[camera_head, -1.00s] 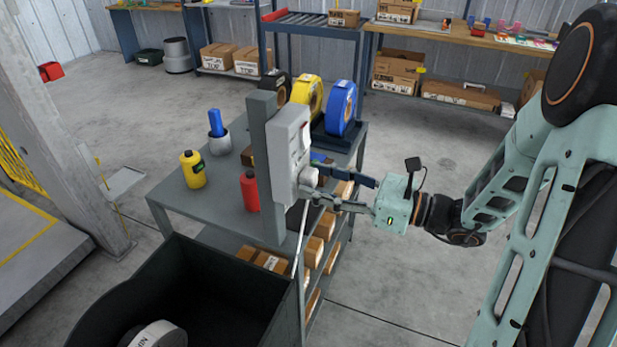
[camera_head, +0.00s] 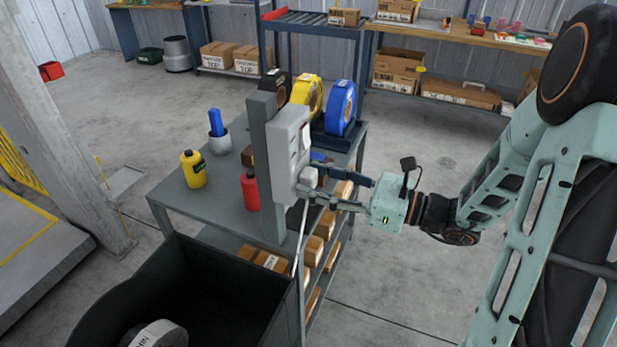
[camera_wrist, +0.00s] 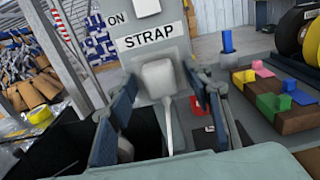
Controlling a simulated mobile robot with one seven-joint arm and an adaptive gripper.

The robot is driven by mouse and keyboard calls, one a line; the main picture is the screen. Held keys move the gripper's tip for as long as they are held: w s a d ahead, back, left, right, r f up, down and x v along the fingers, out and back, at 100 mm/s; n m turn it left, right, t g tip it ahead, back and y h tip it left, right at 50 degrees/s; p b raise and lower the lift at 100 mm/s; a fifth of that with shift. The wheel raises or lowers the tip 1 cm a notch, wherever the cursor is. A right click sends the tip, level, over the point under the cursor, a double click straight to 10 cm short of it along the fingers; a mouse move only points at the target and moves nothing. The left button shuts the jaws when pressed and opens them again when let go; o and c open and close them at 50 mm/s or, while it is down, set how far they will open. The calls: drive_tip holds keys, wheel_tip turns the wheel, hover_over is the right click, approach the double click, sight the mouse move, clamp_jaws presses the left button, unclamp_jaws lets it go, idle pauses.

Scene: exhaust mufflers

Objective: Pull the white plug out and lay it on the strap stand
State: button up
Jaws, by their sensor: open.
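The white plug (camera_head: 309,176) sits in the face of an upright grey box (camera_head: 289,140) on a post. In the wrist view the plug (camera_wrist: 158,77) is under a STRAP label, with a white cord hanging down from it. My gripper (camera_head: 314,180) is open at the box, its fingers on either side of the plug. In the wrist view my gripper (camera_wrist: 164,84) has a gap between each finger and the plug. The post rises from a grey shelved stand (camera_head: 222,193), which carries blue and yellow strap reels; I take this as the strap stand.
A yellow bottle (camera_head: 193,169), a red bottle (camera_head: 250,190) and a cup with a blue item (camera_head: 219,142) stand on the top. Coloured blocks (camera_wrist: 265,95) show in the wrist view. A dark bin (camera_head: 215,290) stands in front. Top surface between the bottles is bare.

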idle(0.8)
clamp_jaws()
drive_tip(key=shift+d, duration=0.1)
drive_tip(key=shift+p+v, duration=0.8)
drive_tip(key=shift+v, duration=2.1)
